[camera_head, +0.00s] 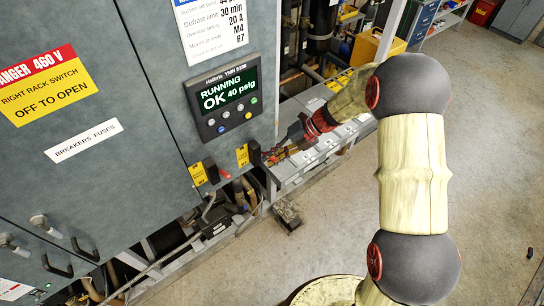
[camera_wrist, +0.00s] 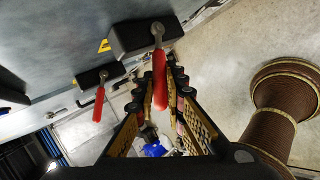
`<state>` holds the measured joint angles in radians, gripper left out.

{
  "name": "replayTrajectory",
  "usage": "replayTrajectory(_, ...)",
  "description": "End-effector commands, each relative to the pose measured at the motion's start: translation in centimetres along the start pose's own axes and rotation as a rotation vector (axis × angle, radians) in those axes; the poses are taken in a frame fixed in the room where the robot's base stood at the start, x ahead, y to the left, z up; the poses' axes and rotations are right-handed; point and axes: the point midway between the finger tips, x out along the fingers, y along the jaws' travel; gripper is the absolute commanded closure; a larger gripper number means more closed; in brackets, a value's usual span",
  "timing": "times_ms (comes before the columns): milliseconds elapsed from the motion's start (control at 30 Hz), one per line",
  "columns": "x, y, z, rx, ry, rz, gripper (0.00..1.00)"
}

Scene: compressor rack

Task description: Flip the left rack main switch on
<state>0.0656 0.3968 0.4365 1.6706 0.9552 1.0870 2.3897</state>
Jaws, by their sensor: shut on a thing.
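Two black switch boxes with red handles are mounted low on the grey cabinet. In the head view, one box (camera_head: 211,170) is at left with its red handle (camera_head: 224,173) free. The other box (camera_head: 254,152) is to its right, with my gripper (camera_head: 273,157) at it. In the wrist view, my gripper (camera_wrist: 163,88) is shut on the red handle (camera_wrist: 159,66) of the nearer box (camera_wrist: 143,36). The other red handle (camera_wrist: 99,104) hangs free from the farther box (camera_wrist: 98,75).
A display panel (camera_head: 228,97) reading "RUNNING OK 40 psig" is above the switches. Yellow labels (camera_head: 198,174) are beside the boxes. A low grey rack frame (camera_head: 310,150) with pipes stands right of the cabinet.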

Motion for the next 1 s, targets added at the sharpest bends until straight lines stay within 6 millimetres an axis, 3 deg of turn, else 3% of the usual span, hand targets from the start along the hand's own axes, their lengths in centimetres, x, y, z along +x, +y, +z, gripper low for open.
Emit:
replayTrajectory(833,-0.53,0.98,0.65,0.083,0.067,-0.067,1.0)
replayTrajectory(867,-0.53,0.98,0.65,0.083,0.068,-0.067,0.87)
replayTrajectory(1000,-0.49,0.94,0.59,0.084,0.069,-0.067,0.79)
